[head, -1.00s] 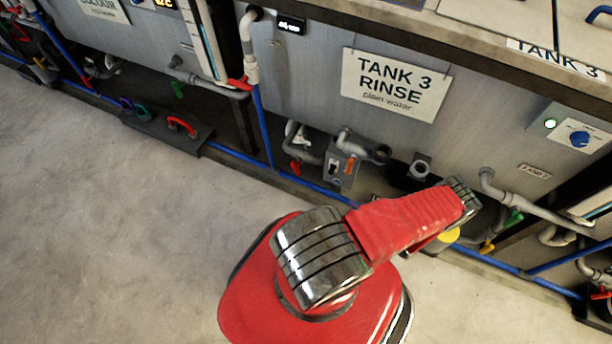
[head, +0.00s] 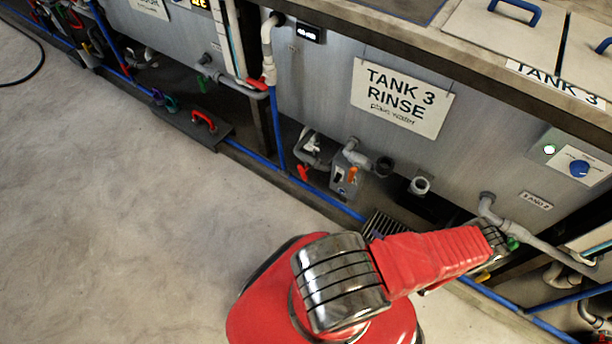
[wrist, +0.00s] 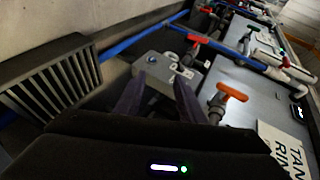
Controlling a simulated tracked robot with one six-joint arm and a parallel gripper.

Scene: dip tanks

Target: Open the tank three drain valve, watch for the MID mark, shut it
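The TANK 3 RINSE sign (head: 402,97) is on the grey tank front in the head view. Under it a pipe comes down beside a grey box, with an orange handle (head: 352,174); a red handle (head: 303,172) hangs to its left. In the wrist view an orange handle (wrist: 232,92) on a grey pipe stands just right of my gripper (wrist: 158,98). Its two dark fingers are apart, with a grey box (wrist: 165,70) beyond them and nothing held. My arm hides the gripper in the head view. Which handle is the drain valve, and the MID mark, cannot be told.
A floor grating (head: 385,228) lies below the tank; it is at left in the wrist view (wrist: 50,85). A blue pipe (head: 335,203) runs along the tank foot. A tray with a red handle (head: 203,121) lies left. The floor at left is clear.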

